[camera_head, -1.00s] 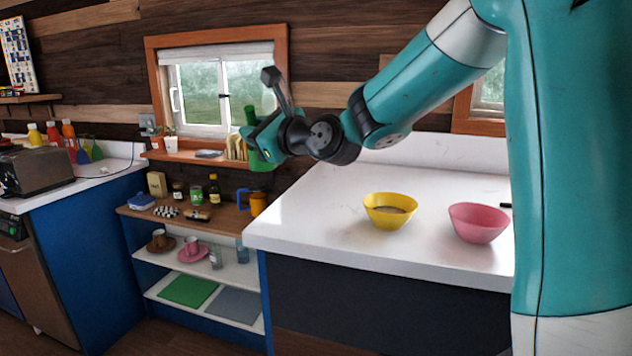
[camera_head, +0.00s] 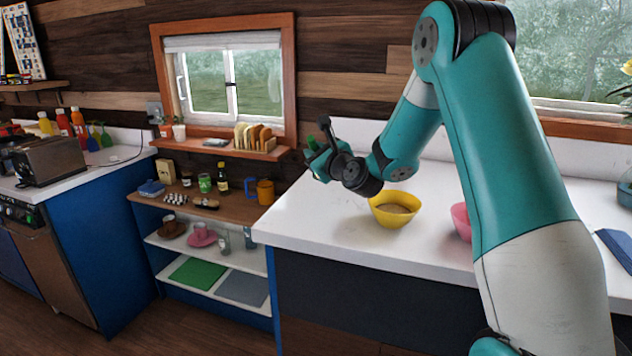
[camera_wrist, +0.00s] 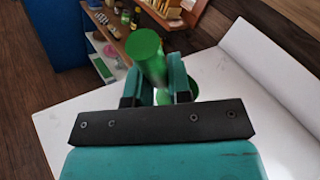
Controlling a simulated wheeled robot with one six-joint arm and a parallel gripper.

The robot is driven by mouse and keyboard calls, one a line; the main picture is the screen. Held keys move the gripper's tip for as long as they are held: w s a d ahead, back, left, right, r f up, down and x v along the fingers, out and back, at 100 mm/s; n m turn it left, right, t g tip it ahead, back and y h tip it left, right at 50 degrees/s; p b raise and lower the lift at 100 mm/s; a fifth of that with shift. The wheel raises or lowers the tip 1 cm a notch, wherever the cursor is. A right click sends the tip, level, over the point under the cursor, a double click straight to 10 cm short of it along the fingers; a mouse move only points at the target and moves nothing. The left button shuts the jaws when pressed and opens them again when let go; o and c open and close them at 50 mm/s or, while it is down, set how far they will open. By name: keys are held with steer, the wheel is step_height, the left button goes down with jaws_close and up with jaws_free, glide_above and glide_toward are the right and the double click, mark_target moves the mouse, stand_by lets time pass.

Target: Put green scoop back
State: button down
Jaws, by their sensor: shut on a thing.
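My gripper (camera_head: 318,158) is shut on the green scoop (camera_wrist: 148,55), which sticks up between the fingers in the wrist view. In the head view only a little green (camera_head: 311,142) shows at the fingers; the rest is hidden by my gripper. In the wrist view a second green patch shows beside the right finger (camera_wrist: 193,88); I cannot tell whether it is part of the scoop. My gripper is above the left part of the white counter (camera_head: 310,218), to the left of the yellow bowl (camera_head: 382,214), which has brownish contents.
A pink bowl (camera_head: 461,222) is partly hidden behind my arm. Left of the counter stands a low shelf unit (camera_head: 233,218) with an orange mug (camera_head: 265,191), jars and cups. A window sill (camera_head: 220,148) carries a toast rack. A toaster (camera_head: 50,160) stands far left.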

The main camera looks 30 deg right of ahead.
step_height(320, 180, down, 6)
steer(key=shift+f+b, duration=0.25)
steer(key=shift+b, duration=0.5)
steer(key=shift+f, duration=0.1)
steer(key=shift+f, duration=0.15)
steer(key=c, duration=1.1)
jaws_free()
steer(key=shift+o, duration=0.2)
steer(key=shift+r, duration=0.2)
